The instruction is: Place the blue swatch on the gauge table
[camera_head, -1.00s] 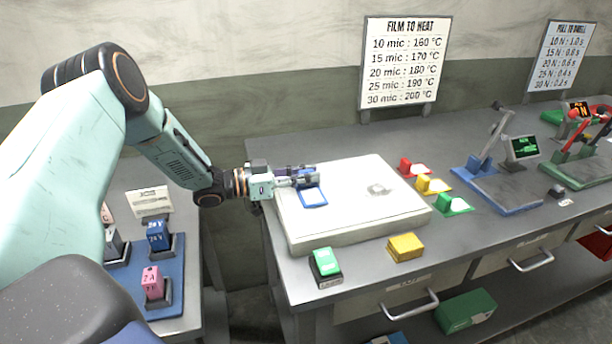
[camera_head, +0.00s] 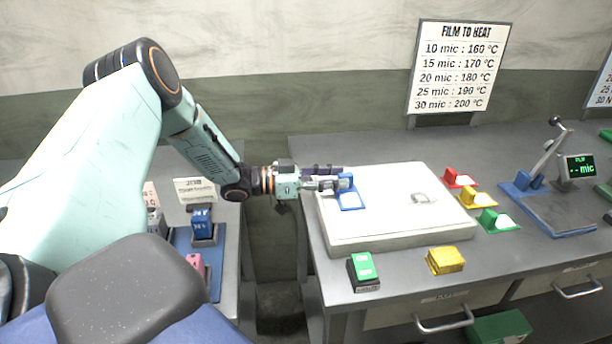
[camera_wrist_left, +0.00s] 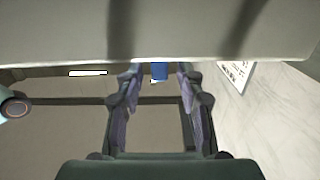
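The blue swatch (camera_head: 350,201), a flat blue frame with a pale centre and an upright blue tab, lies on the left part of a white slab (camera_head: 400,233). My left gripper (camera_head: 338,181) reaches in from the left, level, at the tab. In the left wrist view the tab (camera_wrist_left: 159,71) sits between the fingertips of the open gripper (camera_wrist_left: 158,80), with gaps on both sides. The gauge, with a blue base (camera_head: 560,212), a lever and a green-text display (camera_head: 579,167), stands at the right; its flat plate looks empty. My right gripper is not in view.
Red (camera_head: 459,178), yellow (camera_head: 477,197) and green (camera_head: 497,220) swatches stand right of the slab. A green-topped block (camera_head: 363,268) and a yellow block (camera_head: 446,261) lie along the bench's front. A film-to-heat sign (camera_head: 458,66) stands behind. A lower blue tray (camera_head: 215,255) is at left.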

